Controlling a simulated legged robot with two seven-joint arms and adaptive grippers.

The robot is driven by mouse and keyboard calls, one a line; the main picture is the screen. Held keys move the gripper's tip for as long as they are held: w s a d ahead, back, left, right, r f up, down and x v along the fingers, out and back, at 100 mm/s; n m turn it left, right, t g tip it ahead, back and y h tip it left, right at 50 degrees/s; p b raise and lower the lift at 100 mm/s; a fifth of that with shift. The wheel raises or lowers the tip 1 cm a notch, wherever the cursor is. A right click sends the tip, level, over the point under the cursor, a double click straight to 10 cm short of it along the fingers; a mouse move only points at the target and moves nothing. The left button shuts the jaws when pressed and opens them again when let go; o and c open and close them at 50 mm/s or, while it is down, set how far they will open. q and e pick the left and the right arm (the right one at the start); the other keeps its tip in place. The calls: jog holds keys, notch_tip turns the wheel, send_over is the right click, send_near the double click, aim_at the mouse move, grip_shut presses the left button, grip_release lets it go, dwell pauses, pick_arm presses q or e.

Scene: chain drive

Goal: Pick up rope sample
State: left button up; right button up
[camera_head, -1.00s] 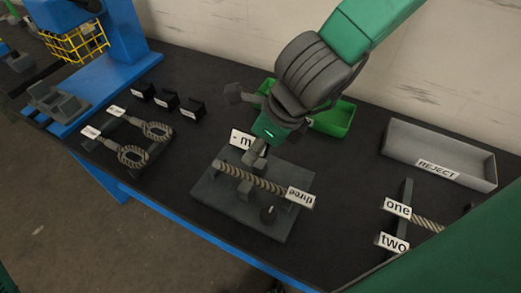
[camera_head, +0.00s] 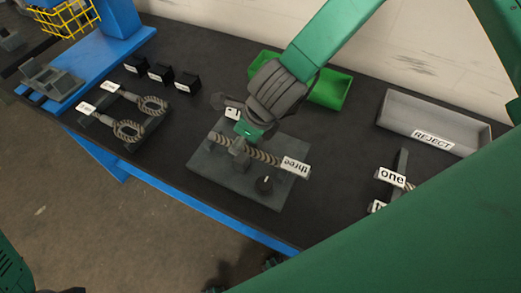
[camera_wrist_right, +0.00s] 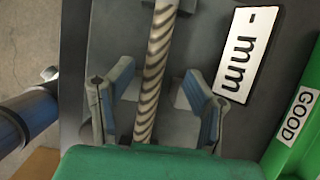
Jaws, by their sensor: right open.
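The rope sample (camera_head: 263,156) tagged "three" lies across supports on a dark grey plate fixture (camera_head: 250,190). My right gripper (camera_head: 238,140) is over the left part of this rope in the head view. In the right wrist view, the twisted rope (camera_wrist_right: 156,70) runs between the two open fingers of my right gripper (camera_wrist_right: 158,105), with gaps on both sides. My left gripper is not in view.
A "mm" display plate (camera_wrist_right: 239,55) and a green GOOD bin (camera_head: 328,88) are close to the right gripper. A grey REJECT tray (camera_head: 435,120) stands right. Looped ropes (camera_head: 128,130) and black blocks (camera_head: 160,72) are at left. Rope "one" (camera_head: 391,177) is partly hidden by my arm.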

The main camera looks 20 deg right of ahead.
jog(key=shift+a+f, duration=0.15)
jog(key=shift+f, duration=0.55)
jog(key=shift+w+a+f, duration=0.15)
jog(key=shift+a+f, duration=0.05)
jog(key=shift+a, duration=0.05)
jog(key=shift+w+a+f, duration=0.1)
jog(key=shift+w+a, duration=0.3)
jog(key=shift+a, duration=0.2)
jog(key=c, duration=0.4)
jog(key=shift+s, duration=0.15)
grip_shut()
jog(key=shift+s+d, duration=0.1)
jog(key=shift+d, duration=0.6)
jog(key=shift+a+r, duration=0.3)
jog(key=shift+r, duration=0.2)
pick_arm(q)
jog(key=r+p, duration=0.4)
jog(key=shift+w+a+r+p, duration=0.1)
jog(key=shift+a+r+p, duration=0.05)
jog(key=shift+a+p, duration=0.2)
pick_arm(e)
notch_tip(320, 180, up, 27)
jog(key=shift+r, duration=0.2)
